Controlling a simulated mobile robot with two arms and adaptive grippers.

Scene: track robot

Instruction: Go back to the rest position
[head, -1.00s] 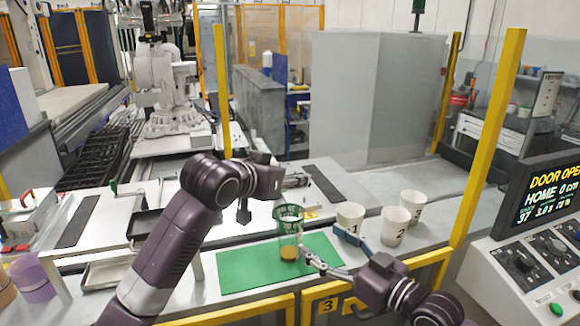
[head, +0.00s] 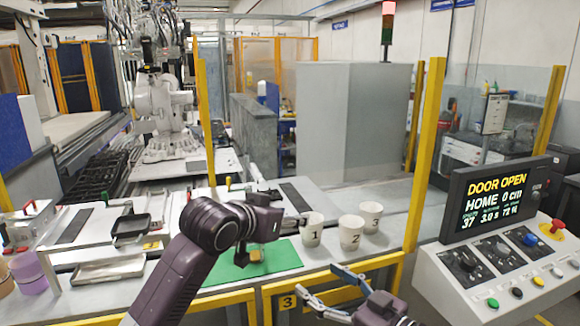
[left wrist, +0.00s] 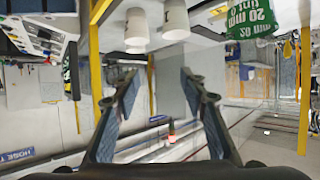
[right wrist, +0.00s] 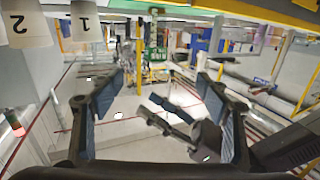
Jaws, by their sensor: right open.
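My right gripper (head: 335,290) is low in the head view, with its two fingers apart and empty. In the right wrist view, its fingers (right wrist: 142,92) stand wide apart with nothing between them. My left gripper (head: 270,238) hangs over the green mat (head: 288,258) at the end of the bent left arm. In the left wrist view, its fingers (left wrist: 158,80) are apart and empty. A green cup with white print (left wrist: 250,18) shows at the top of that view, clear of the fingers. In the head view, the left gripper and arm hide most or all of that cup.
White numbered cups (head: 311,232) (head: 351,235) (head: 371,216) stand right of the mat. A small yellow-orange block (head: 256,254) shows on the mat. The control panel (head: 500,225) is at the right, yellow posts (head: 424,150) rise behind, and metal trays (head: 108,268) lie at the left.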

